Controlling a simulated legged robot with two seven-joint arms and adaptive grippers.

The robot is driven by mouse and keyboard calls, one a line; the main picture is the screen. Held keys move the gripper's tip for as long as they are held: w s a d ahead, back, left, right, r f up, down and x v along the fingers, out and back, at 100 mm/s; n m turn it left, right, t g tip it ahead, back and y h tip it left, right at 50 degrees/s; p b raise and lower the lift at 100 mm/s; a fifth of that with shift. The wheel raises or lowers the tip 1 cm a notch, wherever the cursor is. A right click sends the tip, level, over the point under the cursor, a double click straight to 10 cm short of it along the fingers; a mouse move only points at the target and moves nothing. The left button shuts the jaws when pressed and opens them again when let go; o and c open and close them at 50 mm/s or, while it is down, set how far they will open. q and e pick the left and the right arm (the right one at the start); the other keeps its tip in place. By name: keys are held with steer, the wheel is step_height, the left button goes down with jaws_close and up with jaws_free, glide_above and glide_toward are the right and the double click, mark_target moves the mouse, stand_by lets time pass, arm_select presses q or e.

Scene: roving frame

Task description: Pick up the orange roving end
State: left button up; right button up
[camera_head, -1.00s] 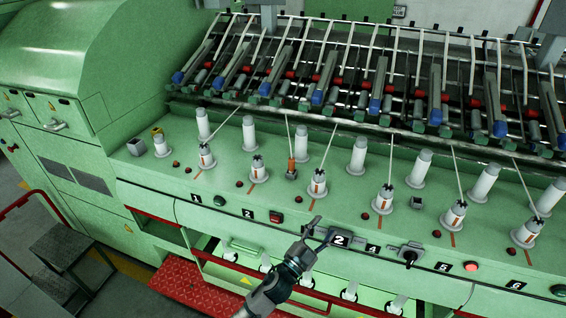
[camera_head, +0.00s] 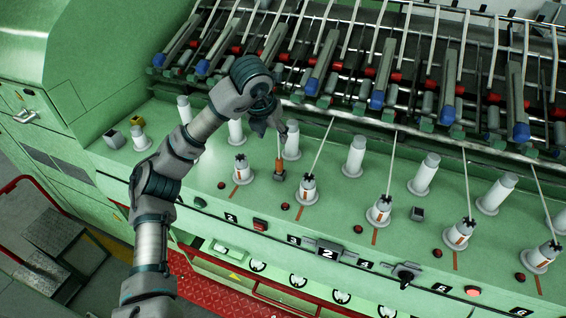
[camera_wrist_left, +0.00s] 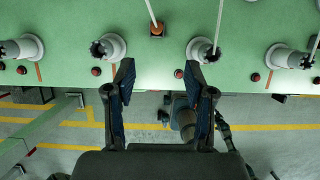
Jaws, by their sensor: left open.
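My right gripper is not in view.
White bobbins (camera_head: 308,189) stand in rows on the green top, several with strands rising to the rollers. The drafting rollers and levers (camera_head: 320,65) line the back. A red button (camera_head: 260,224) and number plates are along the front edge.

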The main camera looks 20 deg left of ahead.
arm_select(q)
glide_above(278, 159)
steer(key=s, duration=0.2)
steer(key=f, duration=1)
steer(key=shift+d, duration=0.35)
steer(key=shift+x, duration=0.9)
steer(key=p+x, duration=0.1)
steer(key=x, duration=0.3)
steer(key=shift+a+f, duration=0.2)
steer(key=shift+f, duration=0.1)
jaws_close()
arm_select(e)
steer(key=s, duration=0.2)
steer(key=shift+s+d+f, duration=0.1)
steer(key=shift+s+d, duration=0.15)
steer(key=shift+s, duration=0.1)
